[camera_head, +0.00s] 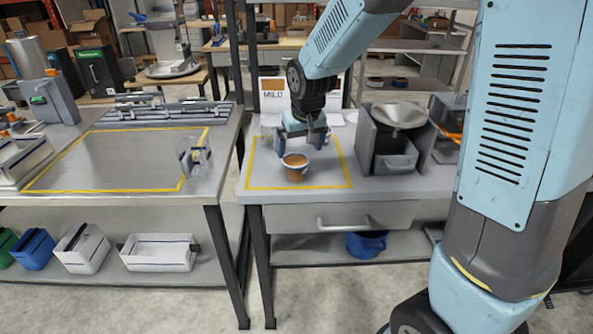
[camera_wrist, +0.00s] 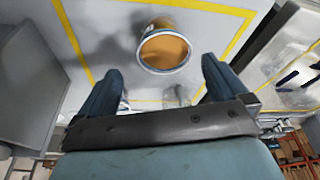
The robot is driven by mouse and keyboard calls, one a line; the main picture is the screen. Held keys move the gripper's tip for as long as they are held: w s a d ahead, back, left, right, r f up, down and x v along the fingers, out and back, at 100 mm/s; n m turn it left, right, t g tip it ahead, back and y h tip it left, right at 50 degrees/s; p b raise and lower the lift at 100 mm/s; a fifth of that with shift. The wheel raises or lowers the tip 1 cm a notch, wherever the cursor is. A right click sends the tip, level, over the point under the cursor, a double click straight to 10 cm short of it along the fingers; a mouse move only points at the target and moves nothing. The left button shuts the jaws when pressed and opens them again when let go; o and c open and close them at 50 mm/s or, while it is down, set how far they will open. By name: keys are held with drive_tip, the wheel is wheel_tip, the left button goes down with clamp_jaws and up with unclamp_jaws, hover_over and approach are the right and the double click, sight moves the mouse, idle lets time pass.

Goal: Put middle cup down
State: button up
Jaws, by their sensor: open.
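A small cup (camera_head: 295,167) with brown contents and a pale rim with blue stands upright on the right table, inside a yellow outline. My gripper (camera_head: 305,130) is just behind and above it in the head view. In the wrist view the cup (camera_wrist: 165,50) sits beyond and between the tips of my two spread fingers (camera_wrist: 160,70), apart from them. My gripper is open and empty. Pale shapes behind my gripper are partly hidden, so I cannot tell whether they are cups.
A sign reading "MILD" (camera_head: 280,95) stands behind my gripper. A grey dispenser with a round funnel (camera_head: 400,115) stands to the right on the same table. The left table has a clear yellow-outlined area (camera_head: 120,160) with a clear item at its right edge. A gap separates the tables.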

sight(295, 163)
drive_tip(key=shift+s+a+x, duration=0.1)
drive_tip(key=shift+x, duration=1.8)
drive_tip(key=shift+s+a+x, duration=0.1)
drive_tip(key=shift+x, duration=1.8)
drive_tip(key=c, duration=1.2)
